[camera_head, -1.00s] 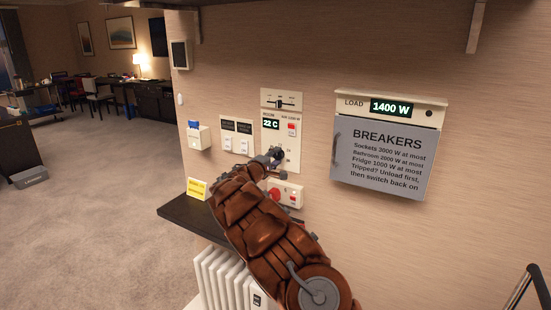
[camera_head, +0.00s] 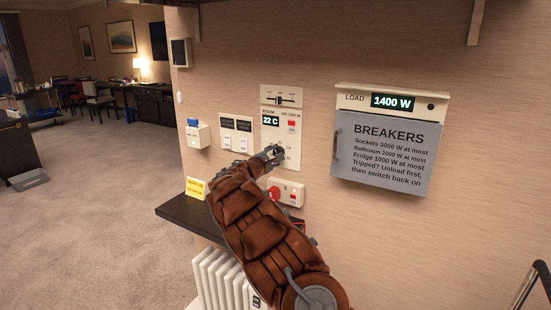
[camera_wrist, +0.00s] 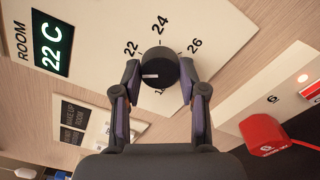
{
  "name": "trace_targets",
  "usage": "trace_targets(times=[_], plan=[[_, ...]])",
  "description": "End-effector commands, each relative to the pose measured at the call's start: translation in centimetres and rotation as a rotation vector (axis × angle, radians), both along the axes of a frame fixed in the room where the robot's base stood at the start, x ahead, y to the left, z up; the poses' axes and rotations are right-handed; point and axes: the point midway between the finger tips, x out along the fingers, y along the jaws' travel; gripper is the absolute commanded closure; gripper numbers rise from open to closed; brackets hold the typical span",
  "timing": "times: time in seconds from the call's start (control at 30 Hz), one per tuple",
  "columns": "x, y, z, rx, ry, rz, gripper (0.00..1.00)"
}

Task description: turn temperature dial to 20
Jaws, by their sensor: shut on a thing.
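The temperature dial (camera_wrist: 160,66) is a round black knob on the white wall panel (camera_wrist: 222,55). In the wrist view my gripper (camera_wrist: 160,74) has one finger on each side of it and is shut on it. A short white mark shows on the dial's left part. The numbers 22, 24 and 26 are printed around it; another number below is partly hidden, and the left finger covers the area where 20 might be. The room display (camera_wrist: 52,44) reads 22 C. In the head view my gripper (camera_head: 274,153) hides most of the dial.
A slider (camera_head: 281,100) is above the panel, and white switches (camera_head: 235,143) are to its left. A dark shelf (camera_head: 180,209) juts out below.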

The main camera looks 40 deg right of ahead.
Motion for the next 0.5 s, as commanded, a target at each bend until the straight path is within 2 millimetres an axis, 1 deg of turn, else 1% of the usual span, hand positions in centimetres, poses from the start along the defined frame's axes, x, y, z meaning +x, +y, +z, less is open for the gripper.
trace_targets(times=[0.2, 0.5], plan=[[0.04, 0.03, -0.01, -0.054, 0.185, 0.001, 0.93], [-0.01, -0.01, 0.01, -0.110, 0.372, 0.000, 0.93]])
